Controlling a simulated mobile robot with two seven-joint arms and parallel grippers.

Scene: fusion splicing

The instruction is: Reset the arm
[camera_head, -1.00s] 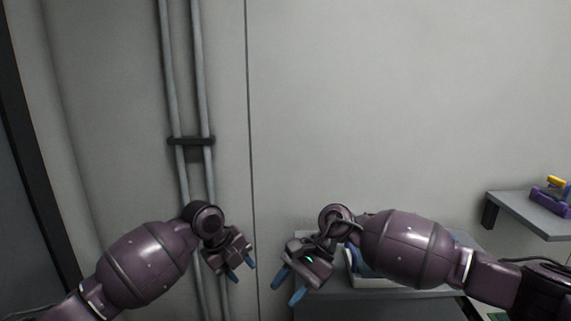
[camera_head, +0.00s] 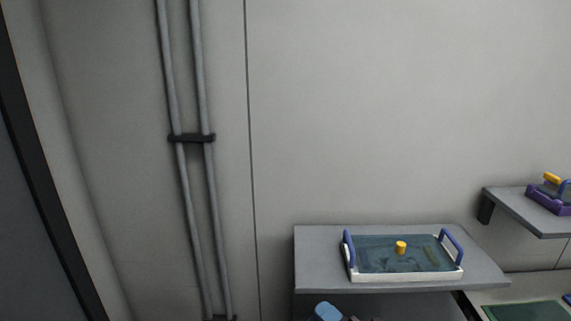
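My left gripper and both arms' main links are out of the picture.
A white tray (camera_head: 408,277) with blue handles and a yellow knob (camera_head: 401,247) sits on a grey shelf (camera_head: 315,260). A smaller shelf (camera_head: 535,217) at right holds a purple item (camera_head: 549,201). Two pipes (camera_head: 204,190) run down the wall. A green mat (camera_head: 528,312) shows lower right.

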